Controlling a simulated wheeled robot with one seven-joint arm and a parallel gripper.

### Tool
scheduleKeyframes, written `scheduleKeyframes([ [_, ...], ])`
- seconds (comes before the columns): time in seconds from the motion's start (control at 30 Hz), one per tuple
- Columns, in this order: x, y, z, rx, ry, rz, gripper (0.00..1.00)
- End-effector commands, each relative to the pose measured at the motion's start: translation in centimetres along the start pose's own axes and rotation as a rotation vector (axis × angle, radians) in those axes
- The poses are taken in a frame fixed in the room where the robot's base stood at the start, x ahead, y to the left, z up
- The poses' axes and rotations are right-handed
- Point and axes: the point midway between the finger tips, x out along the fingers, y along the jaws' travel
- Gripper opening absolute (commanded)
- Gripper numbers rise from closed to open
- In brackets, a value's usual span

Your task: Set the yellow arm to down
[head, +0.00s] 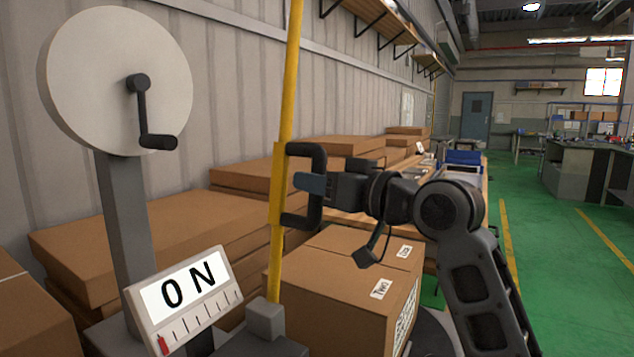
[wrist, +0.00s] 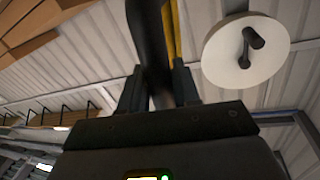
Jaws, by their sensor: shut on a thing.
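The yellow arm (head: 290,75) is a tall yellow bar standing nearly upright, leaning slightly right at the top, which runs out of the head view. Its lower end meets a grey block (head: 265,318). A black C-shaped handle (head: 317,207) is fixed to its right side at mid-height. My gripper (head: 310,184) is shut on the handle's upright part. In the wrist view, the dark handle (wrist: 148,40) runs between the fingers, with a strip of the yellow arm (wrist: 170,35) behind it. The handle partly hides the yellow arm there.
A white disc (head: 95,75) with a black crank (head: 145,115) stands at left on a grey post. A tilted panel (head: 190,290) reads "ON", with a red marker at its scale's left end. Cardboard boxes (head: 345,285) crowd behind. Green floor (head: 545,260) is open at right.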

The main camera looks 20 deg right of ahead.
Motion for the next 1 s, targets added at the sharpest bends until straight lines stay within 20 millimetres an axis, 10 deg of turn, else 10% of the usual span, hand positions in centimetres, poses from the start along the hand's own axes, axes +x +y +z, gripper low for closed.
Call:
scheduleKeyframes([
  [0.47, 0.2, 1.1, -0.1, 0.044, -0.010, 0.002, 0.00],
  [1.0, 2.1, 10.6, 2.6, 0.457, -0.093, 0.017, 0.00],
])
